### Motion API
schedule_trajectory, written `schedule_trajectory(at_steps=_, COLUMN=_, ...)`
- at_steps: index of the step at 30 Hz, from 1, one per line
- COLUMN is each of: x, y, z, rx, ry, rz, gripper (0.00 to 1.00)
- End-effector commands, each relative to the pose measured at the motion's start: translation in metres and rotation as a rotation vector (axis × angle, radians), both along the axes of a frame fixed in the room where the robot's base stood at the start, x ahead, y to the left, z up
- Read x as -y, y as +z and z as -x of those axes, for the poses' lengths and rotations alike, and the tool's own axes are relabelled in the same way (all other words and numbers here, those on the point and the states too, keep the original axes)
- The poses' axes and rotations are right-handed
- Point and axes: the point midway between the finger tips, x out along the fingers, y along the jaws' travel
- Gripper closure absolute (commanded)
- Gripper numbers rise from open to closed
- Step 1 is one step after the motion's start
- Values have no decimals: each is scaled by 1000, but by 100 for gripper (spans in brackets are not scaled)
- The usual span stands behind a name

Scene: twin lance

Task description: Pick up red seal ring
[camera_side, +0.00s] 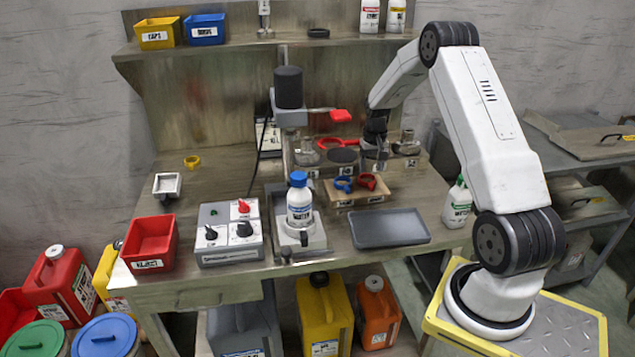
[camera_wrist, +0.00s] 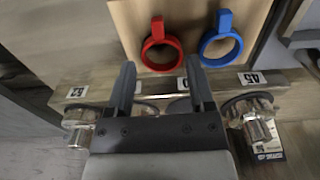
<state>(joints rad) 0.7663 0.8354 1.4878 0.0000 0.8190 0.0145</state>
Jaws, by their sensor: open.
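The red seal ring (camera_wrist: 161,52) lies on a light wooden block in the wrist view, with its tab pointing to the top of the picture. It also shows in the side view (camera_side: 367,181). A blue seal ring (camera_wrist: 220,47) lies beside it on the same wooden block (camera_side: 356,198); it shows in the side view (camera_side: 343,184) too. My gripper (camera_wrist: 160,75) is open and empty, its two dark fingers pointing toward the red ring and apart from it. In the side view my gripper (camera_side: 375,160) is behind the block; its fingertips are hard to make out there.
Glass jars (camera_side: 406,144) stand along the back near my gripper. A dark tray (camera_side: 390,228) lies in front of the block. A white bottle with a blue cap (camera_side: 299,205) stands to the left, near a stand with a red lever (camera_side: 340,116). A control box (camera_side: 228,233) is further left.

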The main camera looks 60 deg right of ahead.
Motion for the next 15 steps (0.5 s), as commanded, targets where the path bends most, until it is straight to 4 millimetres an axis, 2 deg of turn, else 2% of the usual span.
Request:
schedule_trajectory(at_steps=8, x=0, y=-5, z=0, rx=0, ry=0, rz=0, gripper=31)
schedule_trajectory(at_steps=15, x=-1, y=-28, z=2, rx=-2, ry=0, rz=-2, gripper=31)
